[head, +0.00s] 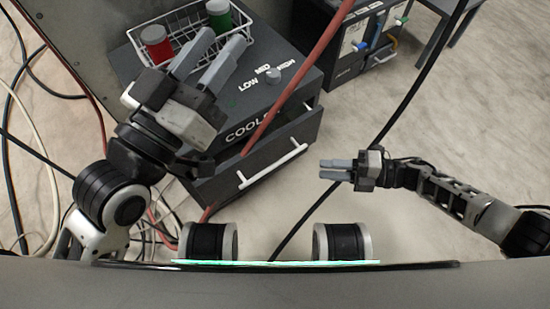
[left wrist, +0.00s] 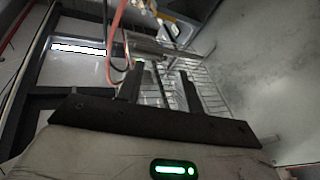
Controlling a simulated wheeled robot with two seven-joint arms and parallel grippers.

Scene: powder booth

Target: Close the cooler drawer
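The cooler (head: 290,88) is a dark grey cabinet with a LOW/MID/HIGH knob on top, at the centre left of the head view. Its drawer (head: 226,191) seems to stand partly out below the lettered front and has a white bar handle (head: 272,165). My left gripper (head: 214,54) is above the cooler top beside the wire basket, fingers apart and nothing between them. In the left wrist view its fingers (left wrist: 160,85) are also apart. My right gripper (head: 322,169) is empty, right of the handle and apart from it; its finger gap is unclear.
A white wire basket (head: 190,24) with a red-bodied jar (head: 156,47) and a green-bodied jar (head: 219,18) stands on the cooler. A red hose (head: 297,82) and a black cable (head: 418,83) cross the view near the drawer. Another dark cabinet (head: 349,60) stands behind.

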